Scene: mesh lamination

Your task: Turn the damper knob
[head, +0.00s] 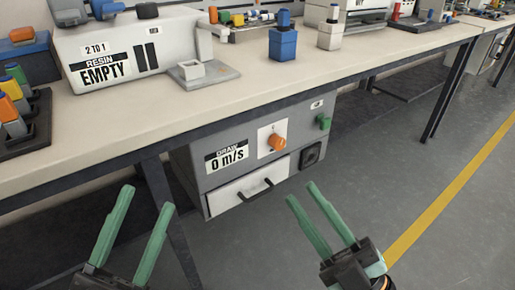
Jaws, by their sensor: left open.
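An orange knob (277,142) sits on a white plate on the front of a grey cabinet (228,190) under the bench. Beside it a label (227,156) reads "DRAW 0 m/s". My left gripper (142,218) has green fingers and is open and empty, at the lower left in front of the bench leg. My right gripper (303,192) also has green fingers, spread apart and empty, below and to the right of the knob. Neither gripper touches the knob.
The cabinet has a white drawer with a black handle (256,191), a green knob (324,121) and a dark socket (310,155). The bench top (190,105) overhangs it. A white machine (125,50) labelled "RESIN EMPTY" stands above. Grey floor (400,170) is clear at right.

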